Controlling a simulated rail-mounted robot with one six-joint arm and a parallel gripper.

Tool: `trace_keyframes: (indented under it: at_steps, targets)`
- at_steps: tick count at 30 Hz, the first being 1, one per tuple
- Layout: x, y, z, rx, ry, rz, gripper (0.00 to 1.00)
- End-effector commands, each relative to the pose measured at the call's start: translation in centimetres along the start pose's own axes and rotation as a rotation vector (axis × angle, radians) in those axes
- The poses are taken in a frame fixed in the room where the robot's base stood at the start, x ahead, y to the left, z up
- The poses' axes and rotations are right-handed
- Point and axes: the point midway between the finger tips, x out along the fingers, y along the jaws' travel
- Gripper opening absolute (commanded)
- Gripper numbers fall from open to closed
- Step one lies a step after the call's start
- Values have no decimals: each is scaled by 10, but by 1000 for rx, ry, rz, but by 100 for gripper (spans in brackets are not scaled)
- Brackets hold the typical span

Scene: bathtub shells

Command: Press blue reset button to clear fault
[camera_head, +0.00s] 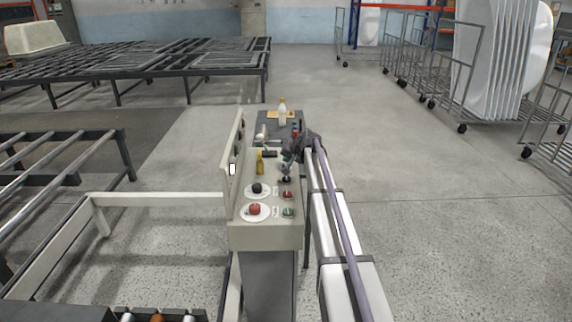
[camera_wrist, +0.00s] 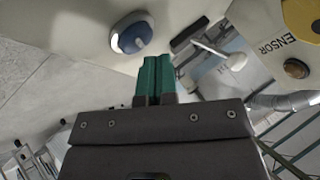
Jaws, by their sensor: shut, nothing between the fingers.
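The blue button (camera_wrist: 132,38) sits in a pale, shiny collar on the cream panel in the wrist view, up and left of my fingertips. My gripper (camera_wrist: 160,62) has its green fingers shut together with nothing between them. The fingertips appear apart from the button; the exact gap is hard to judge. In the head view my gripper (camera_head: 287,160) is over the right side of the control console (camera_head: 265,236), behind the red and green buttons. I cannot make out the blue button there; my gripper and wrist cover part of that side.
The console bears a black knob (camera_head: 257,188), a red mushroom button (camera_head: 254,209), a small red button (camera_head: 287,194) and a green button (camera_head: 288,212). A lever (camera_wrist: 228,58) is right of my fingers. Open floor lies right.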

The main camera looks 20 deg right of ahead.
Motion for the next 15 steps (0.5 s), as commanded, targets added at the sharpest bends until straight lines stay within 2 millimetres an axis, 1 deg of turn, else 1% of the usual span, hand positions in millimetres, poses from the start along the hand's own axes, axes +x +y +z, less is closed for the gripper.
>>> trace_keyframes:
  at_steps: [1, 11, 15]
  targets:
    - [-4, -3, -3, 0, 0, 0, 0]
    - [-3, -2, -2, 0, 0, 0, 0]
    - [-11, -8, -8, 0, 0, 0, 0]
